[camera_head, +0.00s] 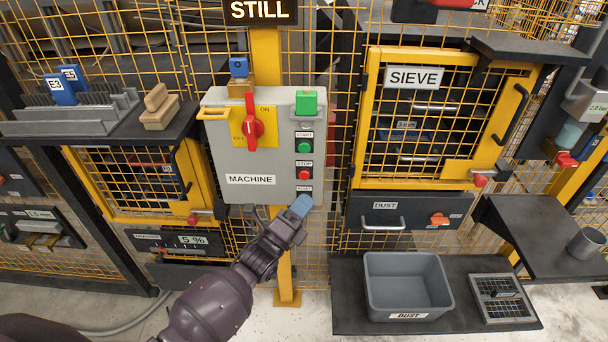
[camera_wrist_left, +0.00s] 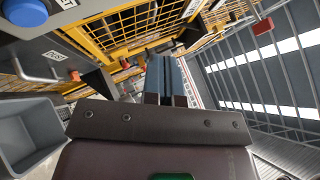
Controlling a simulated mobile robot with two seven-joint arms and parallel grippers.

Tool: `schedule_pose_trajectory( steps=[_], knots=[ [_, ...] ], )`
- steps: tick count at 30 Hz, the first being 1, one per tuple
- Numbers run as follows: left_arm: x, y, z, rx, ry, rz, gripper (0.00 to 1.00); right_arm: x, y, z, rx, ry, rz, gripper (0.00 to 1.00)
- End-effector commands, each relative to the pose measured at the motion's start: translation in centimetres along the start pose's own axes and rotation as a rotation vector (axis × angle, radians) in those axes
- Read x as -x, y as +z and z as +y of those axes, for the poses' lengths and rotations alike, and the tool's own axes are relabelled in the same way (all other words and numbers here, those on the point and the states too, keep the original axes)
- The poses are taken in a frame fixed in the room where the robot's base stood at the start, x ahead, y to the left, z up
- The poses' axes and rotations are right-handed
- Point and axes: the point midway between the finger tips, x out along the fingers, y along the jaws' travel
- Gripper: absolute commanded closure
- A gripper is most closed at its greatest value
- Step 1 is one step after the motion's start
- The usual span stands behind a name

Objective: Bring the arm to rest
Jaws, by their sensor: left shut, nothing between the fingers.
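My left gripper (camera_head: 299,208) is shut and empty, its bluish fingertips in front of the lower right corner of the grey machine panel (camera_head: 222,140). In the left wrist view the closed fingers (camera_wrist_left: 166,78) point away from the camera. A blue button (camera_wrist_left: 25,11) shows there at the top left, apart from the fingers. In the head view the gripper covers the spot below the lowest label, so I cannot tell whether it touches the panel. The panel has a red upright handle (camera_head: 251,118), a green button (camera_head: 304,147) and a red button (camera_head: 304,174). My right gripper is out of view.
A grey dust bin (camera_head: 407,258) stands on the dark shelf (camera_head: 350,318), right of my arm. The dust drawer (camera_head: 410,208) and yellow sieve door (camera_head: 364,120) are right of the panel. A dark ledge (camera_head: 540,240) juts out at right. Open floor shows below.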

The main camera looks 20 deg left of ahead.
Motion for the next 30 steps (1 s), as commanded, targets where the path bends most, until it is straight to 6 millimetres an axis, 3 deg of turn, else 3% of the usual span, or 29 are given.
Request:
schedule_pose_trajectory(
  steps=[22, 26, 30],
  knots=[
    [0.0, 0.0, 0.1, 0.026, 0.001, 0.000, 1.00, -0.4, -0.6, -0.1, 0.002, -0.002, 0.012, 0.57],
    [0.0, -0.1, 0.6, 0.154, 0.035, 0.001, 1.00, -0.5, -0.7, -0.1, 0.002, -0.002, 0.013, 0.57],
    [-0.3, -0.1, 1.4, 0.393, 0.119, -0.012, 1.00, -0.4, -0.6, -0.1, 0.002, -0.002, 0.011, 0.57]
  ],
)
